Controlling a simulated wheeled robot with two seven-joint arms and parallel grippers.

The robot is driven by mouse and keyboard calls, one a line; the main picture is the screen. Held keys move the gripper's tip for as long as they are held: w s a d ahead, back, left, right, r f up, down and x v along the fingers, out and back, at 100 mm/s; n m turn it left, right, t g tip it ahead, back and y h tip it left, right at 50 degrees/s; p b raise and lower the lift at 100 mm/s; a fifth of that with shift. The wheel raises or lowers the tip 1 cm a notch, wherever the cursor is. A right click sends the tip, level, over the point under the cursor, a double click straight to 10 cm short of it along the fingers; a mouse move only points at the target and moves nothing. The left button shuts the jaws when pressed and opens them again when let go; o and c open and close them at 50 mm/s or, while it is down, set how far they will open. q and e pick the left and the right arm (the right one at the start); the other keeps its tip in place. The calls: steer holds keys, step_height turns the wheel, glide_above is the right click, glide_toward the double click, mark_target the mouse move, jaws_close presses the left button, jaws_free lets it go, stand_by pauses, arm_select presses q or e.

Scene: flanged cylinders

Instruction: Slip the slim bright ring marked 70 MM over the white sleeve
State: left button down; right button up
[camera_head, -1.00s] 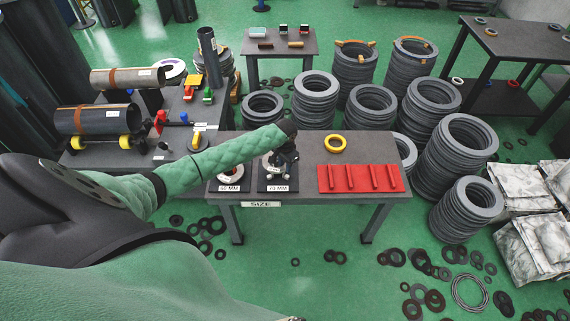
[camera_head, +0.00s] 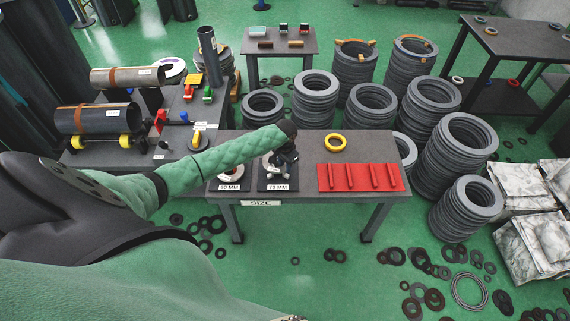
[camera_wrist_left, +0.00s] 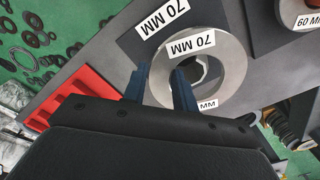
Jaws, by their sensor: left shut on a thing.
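A silver ring (camera_wrist_left: 231,68) with a 70 MM label lies over a dark pad (camera_wrist_left: 140,22), also marked 70 MM, in the left wrist view. My left gripper (camera_wrist_left: 160,78) is closed on the ring's wall, one finger outside the rim and one in its hole. In the head view my left gripper (camera_head: 283,158) is low over the 70 MM pad (camera_head: 277,184) on the middle table and covers much of the ring. I cannot make out a white sleeve for certain in either view. My right gripper is not in view.
A yellow ring (camera_head: 335,142) and a red tray (camera_head: 361,187) are to the right. A side table (camera_head: 100,157) holds pipes (camera_head: 92,120). Stacks of grey rings (camera_head: 447,168) stand behind.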

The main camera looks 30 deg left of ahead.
arm_select(q)
steer(key=shift+f, duration=0.65)
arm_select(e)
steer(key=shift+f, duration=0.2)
arm_select(q)
steer(key=c, duration=1)
jaws_free()
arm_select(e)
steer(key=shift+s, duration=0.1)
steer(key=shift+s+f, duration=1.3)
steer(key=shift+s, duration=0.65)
arm_select(q)
step_height(320, 180, up, 7)
steer(key=b, duration=0.3)
steer(key=shift+f, duration=0.1)
steer(key=shift+r, duration=0.55)
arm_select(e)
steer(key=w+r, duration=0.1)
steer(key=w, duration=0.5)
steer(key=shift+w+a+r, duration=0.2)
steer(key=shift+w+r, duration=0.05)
